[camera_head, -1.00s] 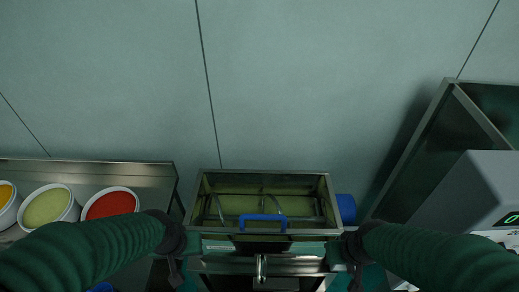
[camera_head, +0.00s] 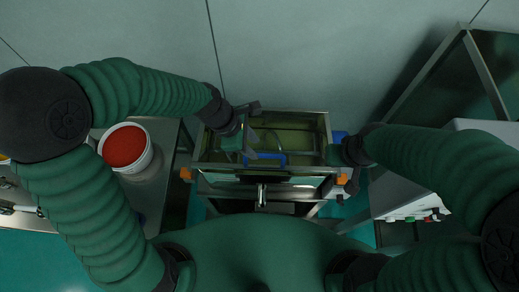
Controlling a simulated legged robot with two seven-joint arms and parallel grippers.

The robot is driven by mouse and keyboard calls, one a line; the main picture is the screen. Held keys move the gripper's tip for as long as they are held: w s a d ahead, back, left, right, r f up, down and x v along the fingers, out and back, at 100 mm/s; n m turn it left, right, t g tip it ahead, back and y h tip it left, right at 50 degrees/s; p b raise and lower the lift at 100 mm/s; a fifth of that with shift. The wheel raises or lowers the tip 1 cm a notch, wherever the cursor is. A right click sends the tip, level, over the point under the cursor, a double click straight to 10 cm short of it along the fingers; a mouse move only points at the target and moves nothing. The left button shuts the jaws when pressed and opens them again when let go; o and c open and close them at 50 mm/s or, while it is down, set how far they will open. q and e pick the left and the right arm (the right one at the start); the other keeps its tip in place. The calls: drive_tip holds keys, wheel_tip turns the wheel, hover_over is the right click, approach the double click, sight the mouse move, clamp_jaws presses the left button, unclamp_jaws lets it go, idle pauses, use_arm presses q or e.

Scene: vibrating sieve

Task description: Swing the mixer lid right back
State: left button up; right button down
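The mixer (camera_head: 198,152) is a metal-rimmed box at the middle; its inside, with bent rods, shows from above. A blue handle (camera_head: 265,158), which I take to be the lid's, lies along its front side. The lid panel is hard to make out, so I cannot tell its exact angle. My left gripper (camera_head: 251,123) is over the mixer's left part, behind and left of the handle, with its dark fingers apart and nothing between them. My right gripper (camera_head: 343,165) is beside the mixer's right end; its fingers are too dark to read.
A grey machine (camera_head: 480,130) and a metal frame (camera_head: 425,72) stand at right. Orange parts (camera_head: 186,174) flank the mixer's front. The wall is close behind.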

sight(262, 155)
use_arm(q)
drive_tip(key=x, duration=0.5)
drive_tip(key=shift+w, duration=0.2)
drive_tip(key=shift+s+d+f, duration=0.15)
drive_tip(key=shift+f, duration=0.15)
clamp_jaws()
idle(0.9)
